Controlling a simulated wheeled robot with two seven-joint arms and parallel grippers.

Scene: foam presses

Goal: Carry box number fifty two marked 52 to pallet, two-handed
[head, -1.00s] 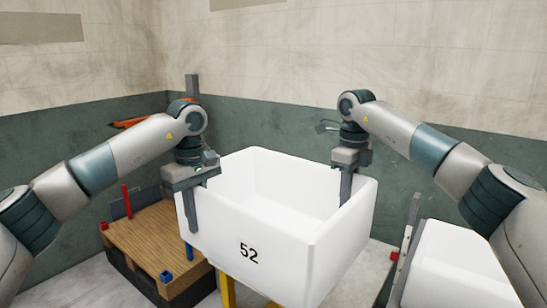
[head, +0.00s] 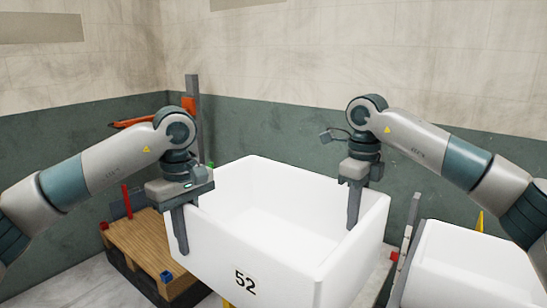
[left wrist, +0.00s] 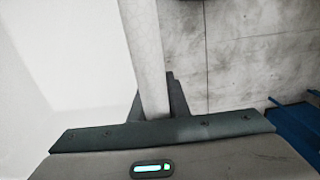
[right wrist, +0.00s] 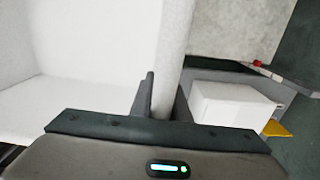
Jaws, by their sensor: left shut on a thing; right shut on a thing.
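The white open box marked 52 (head: 215,252) hangs between my two grippers in the middle of the head view, apparently empty inside. My left gripper (head: 180,228) is shut on its left wall; the wall also shows between the fingers in the left wrist view (left wrist: 147,50). My right gripper (head: 354,208) is shut on its right wall, also seen in the right wrist view (right wrist: 172,50). The wooden-topped pallet (head: 140,240) stands on the floor at the left, partly hidden by the box and my left arm. The box's underside is hidden.
Another white box (head: 470,262) stands at the right, close to the carried one. A red post (head: 127,200) and a blue corner piece (head: 166,276) stand at the pallet. A grey upright with an orange part (head: 188,105) is behind it. Walls close off the back.

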